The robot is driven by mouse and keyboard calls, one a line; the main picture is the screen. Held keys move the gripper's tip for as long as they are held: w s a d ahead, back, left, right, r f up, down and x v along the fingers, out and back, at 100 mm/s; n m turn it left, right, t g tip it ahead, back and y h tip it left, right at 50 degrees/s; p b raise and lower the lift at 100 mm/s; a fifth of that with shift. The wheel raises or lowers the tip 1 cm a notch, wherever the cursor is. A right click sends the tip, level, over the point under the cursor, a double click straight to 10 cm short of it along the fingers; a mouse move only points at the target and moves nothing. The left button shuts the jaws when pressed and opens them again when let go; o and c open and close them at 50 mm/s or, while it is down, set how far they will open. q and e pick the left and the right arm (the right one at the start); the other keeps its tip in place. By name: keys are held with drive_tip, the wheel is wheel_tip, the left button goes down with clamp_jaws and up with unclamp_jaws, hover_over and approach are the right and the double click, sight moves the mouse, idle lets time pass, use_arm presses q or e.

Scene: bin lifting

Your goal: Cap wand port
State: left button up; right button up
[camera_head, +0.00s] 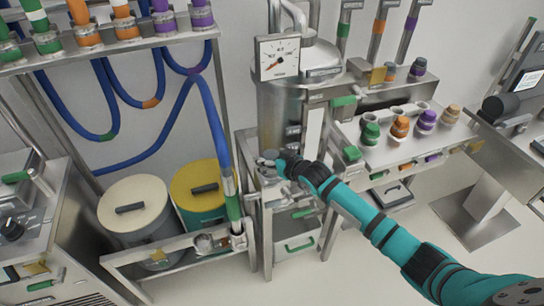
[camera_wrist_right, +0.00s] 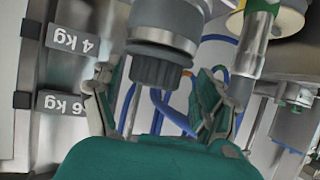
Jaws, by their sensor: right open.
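In the right wrist view the gripper (camera_wrist_right: 160,78) is open, with one finger on each side of a dark grey ribbed cap-like end (camera_wrist_right: 155,70) on a metal cylinder (camera_wrist_right: 165,25). Gaps show between the fingers and this piece. I cannot tell whether it is the wand port's cap. A hose wand with a green band (camera_head: 234,207) stands to the left; it also shows in the wrist view (camera_wrist_right: 258,35). My left gripper is out of view.
Two lidded bins, cream (camera_head: 133,205) and yellow (camera_head: 200,188), stand at left. Blue hoses (camera_head: 110,100) hang behind them.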

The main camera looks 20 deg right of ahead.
drive_tip(key=shift+r, duration=0.1)
drive_tip(key=shift+s+d, duration=0.1)
drive_tip(key=v, duration=1.1)
drive_tip(key=shift+s+r, duration=0.25)
drive_tip(key=shift+s, duration=0.05)
drive_tip(key=s+d+f+m+g+h+b, duration=0.15)
drive_tip(key=s+f, duration=0.25)
drive_tip(key=f, duration=0.8)
drive_tip(key=s+d+f+g+h+b, duration=0.1)
drive_tip(key=s+d+f+g, duration=0.2)
drive_tip(key=f, duration=0.9)
drive_tip(key=s+d+f+h+b, duration=0.15)
drive_tip(key=s+f, duration=0.35)
drive_tip(key=f, duration=0.7)
drive_tip(key=s+f+g+b, duration=0.2)
drive_tip(key=s+f+g, duration=0.2)
drive_tip(key=s+f, duration=1.35)
drive_tip(key=s+a+f+g, duration=0.1)
drive_tip(key=s+a+f, duration=0.1)
drive_tip(key=s, duration=0.7)
drive_tip(key=s+a+f+g+b, duration=0.1)
drive_tip(key=s+a+f+g, duration=0.1)
drive_tip(key=s, duration=0.8)
drive_tip(key=shift+s+a+f+n+b, duration=0.3)
drive_tip(key=shift+a+f+n, duration=0.15)
drive_tip(key=shift+a+f, duration=0.2)
